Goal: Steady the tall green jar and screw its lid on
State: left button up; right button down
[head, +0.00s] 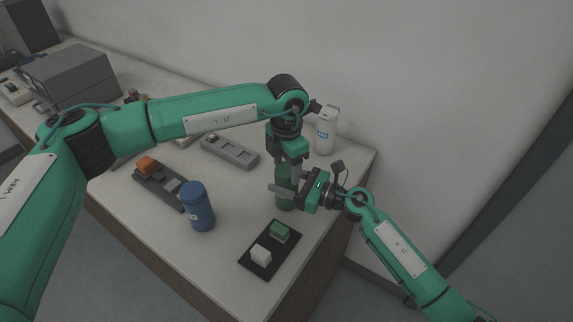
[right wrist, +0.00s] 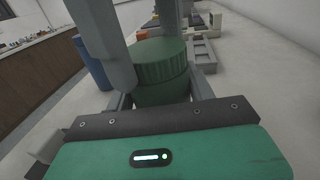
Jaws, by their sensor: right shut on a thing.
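The tall green jar (head: 285,202) stands upright on the table near its right edge. In the right wrist view its ribbed green lid (right wrist: 160,60) sits on top of the jar body (right wrist: 160,95); I cannot tell how tightly it is seated. My right gripper (head: 286,192) is shut on the jar from the right, below the lid. My left gripper (head: 294,170) points down from above at the lid. In the right wrist view its grey fingers (right wrist: 140,42) stand at the near left and far side of the lid; I cannot tell whether they grip it.
A blue jar (head: 199,207) stands to the left. A dark tray (head: 256,262) with a green and a white block lies in front. A white bottle (head: 326,132) stands behind. A grey tray (head: 230,152) and an orange-topped dark fixture (head: 160,182) lie further left.

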pick_arm(q)
jog(key=shift+o, duration=1.3)
notch_tip(320, 180, up, 12)
pick_arm(e)
jog(key=shift+c, duration=2.2)
grip_release()
jog(key=shift+d, duration=0.1)
